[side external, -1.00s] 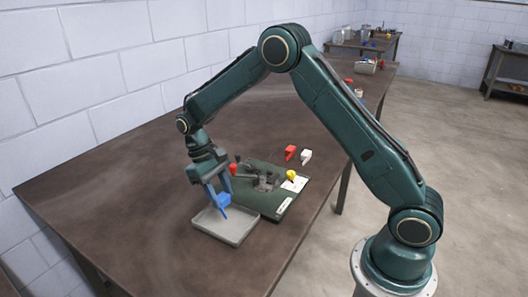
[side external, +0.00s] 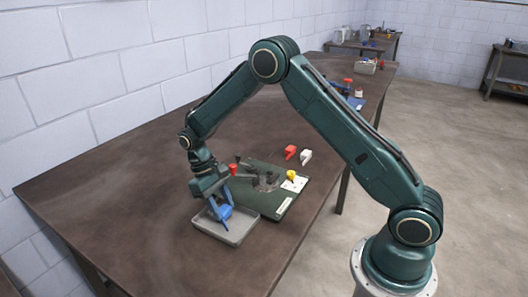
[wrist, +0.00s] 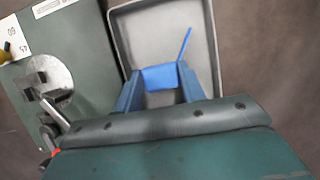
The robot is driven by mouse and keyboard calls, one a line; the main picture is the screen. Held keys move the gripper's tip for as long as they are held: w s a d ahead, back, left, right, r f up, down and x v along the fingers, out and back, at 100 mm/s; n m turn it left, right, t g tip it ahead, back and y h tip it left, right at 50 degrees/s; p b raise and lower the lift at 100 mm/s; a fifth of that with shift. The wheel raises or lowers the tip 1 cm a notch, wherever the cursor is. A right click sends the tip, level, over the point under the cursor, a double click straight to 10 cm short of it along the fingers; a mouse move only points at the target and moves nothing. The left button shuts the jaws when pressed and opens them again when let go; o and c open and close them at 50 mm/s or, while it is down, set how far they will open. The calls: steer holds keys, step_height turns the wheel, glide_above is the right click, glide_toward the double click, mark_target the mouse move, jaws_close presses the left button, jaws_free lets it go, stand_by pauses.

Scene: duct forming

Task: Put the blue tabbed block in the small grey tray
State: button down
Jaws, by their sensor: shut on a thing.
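The blue tabbed block (side external: 224,212) is between the fingers of my gripper (side external: 219,210), which is shut on it. In the wrist view the block (wrist: 160,78) shows between the two blue fingers, with its thin tab pointing up and right. The small grey tray (side external: 203,229) lies on the table under my gripper. In the wrist view the tray's floor (wrist: 150,40) and rim surround the block from above. The block is low, over or inside the tray; I cannot tell whether it touches the floor.
A green fixture board (side external: 262,204) with a grey forming device stands right beside the tray. A yellow piece (side external: 291,175) sits on its white plate. A red block (side external: 290,152) and a white block (side external: 306,155) lie behind it. The table's left part is clear.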

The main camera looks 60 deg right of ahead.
steer(key=shift+f, duration=0.1)
steer(key=c, duration=1.1)
jaws_free()
steer(key=v, duration=1.2)
steer(key=shift+r, duration=0.25)
